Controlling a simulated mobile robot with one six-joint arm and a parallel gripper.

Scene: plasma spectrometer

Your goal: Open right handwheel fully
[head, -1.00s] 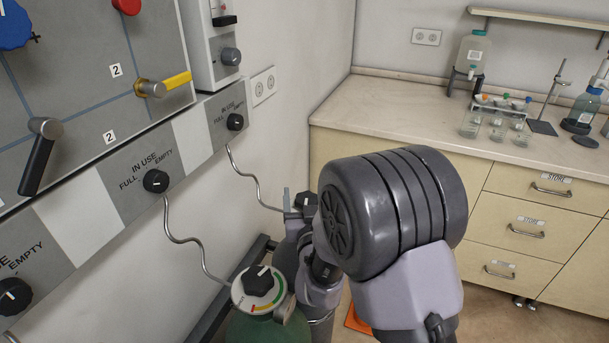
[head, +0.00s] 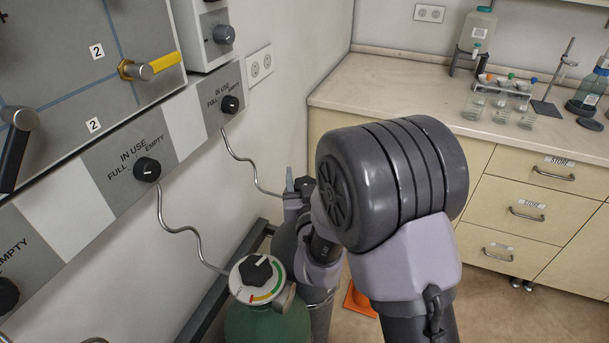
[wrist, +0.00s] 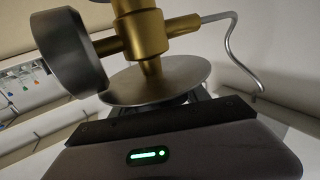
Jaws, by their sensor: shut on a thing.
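In the wrist view, my gripper (wrist: 184,98) is shut at the far side of a round silver plate (wrist: 158,82) on a brass valve (wrist: 146,36). The plate hides the jaws and most of the dark handwheel they hold, so its turn cannot be read. In the head view, my arm covers the right valve and its handwheel. Part of a grey cylinder (head: 284,246) shows behind the arm. To its left stands a green cylinder (head: 262,324), with a black handwheel (head: 256,268) over a coloured dial, apart from my gripper.
A wall panel with black IN USE knobs (head: 147,169) and a yellow-handled valve (head: 150,67) is at left. Thin curved tubes (head: 172,230) run down to the cylinders. A counter (head: 400,85) with drawers is at right. An orange object (head: 360,301) lies on the floor.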

